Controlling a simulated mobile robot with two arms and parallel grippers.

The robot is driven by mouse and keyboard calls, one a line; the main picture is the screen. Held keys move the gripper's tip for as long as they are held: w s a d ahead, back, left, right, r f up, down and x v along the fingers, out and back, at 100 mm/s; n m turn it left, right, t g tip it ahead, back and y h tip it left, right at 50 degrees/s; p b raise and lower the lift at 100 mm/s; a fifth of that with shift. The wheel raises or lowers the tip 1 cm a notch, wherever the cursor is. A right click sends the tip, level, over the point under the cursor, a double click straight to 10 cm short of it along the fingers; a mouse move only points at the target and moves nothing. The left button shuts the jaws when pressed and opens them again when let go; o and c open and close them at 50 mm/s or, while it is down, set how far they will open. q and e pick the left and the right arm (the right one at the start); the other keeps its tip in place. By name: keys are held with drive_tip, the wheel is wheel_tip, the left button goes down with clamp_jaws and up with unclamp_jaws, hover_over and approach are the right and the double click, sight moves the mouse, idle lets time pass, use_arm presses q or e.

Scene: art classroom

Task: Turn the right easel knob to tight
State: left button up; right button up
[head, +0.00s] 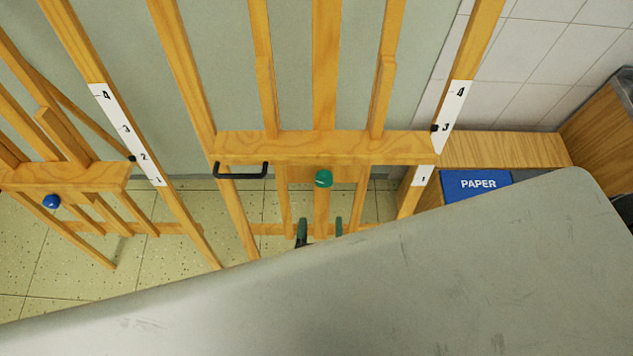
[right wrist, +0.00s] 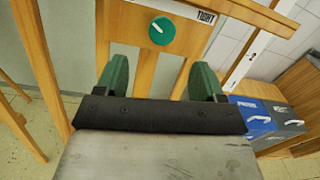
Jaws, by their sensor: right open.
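The right easel (head: 345,145) is a wooden frame with a crossbar. Its green round knob (head: 323,178) sits just below the crossbar. My right gripper (head: 320,229) has green fingers, open and empty, below the knob in the head view. In the right wrist view the gripper (right wrist: 159,78) has its fingers apart, one on each side below the knob, not touching it. My left gripper is not visible.
A black handle (head: 241,170) sticks out left of the knob. A left easel (head: 65,175) has a blue knob (head: 51,201). A numbered strip (head: 456,108) is on the right post. A blue PAPER bin (head: 476,184) stands under a wooden counter (head: 505,149) at right.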

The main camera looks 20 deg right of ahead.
sight(323, 184)
drive_tip(key=x, duration=0.1)
drive_tip(key=p+x, duration=0.1)
drive_tip(key=x, duration=0.3)
drive_tip(key=shift+s+d+r, duration=0.1)
drive_tip(key=shift+d+r, duration=0.05)
drive_tip(key=shift+d, duration=0.15)
drive_tip(key=p+x, duration=0.1)
drive_tip(key=x, duration=0.3)
drive_tip(key=shift+a, duration=0.2)
drive_tip(key=shift+w+d+f+p, duration=0.15)
drive_tip(key=shift+w, duration=0.2)
drive_tip(key=shift+w+d+f+p, duration=0.15)
drive_tip(key=shift+w, duration=0.2)
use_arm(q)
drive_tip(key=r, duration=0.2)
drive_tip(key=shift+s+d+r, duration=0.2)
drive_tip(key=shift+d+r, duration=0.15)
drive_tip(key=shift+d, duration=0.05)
use_arm(e)
drive_tip(key=shift+c, duration=0.4)
drive_tip(key=c, duration=0.8)
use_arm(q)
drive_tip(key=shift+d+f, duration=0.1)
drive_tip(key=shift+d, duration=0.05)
use_arm(e)
drive_tip(key=shift+c, duration=0.2)
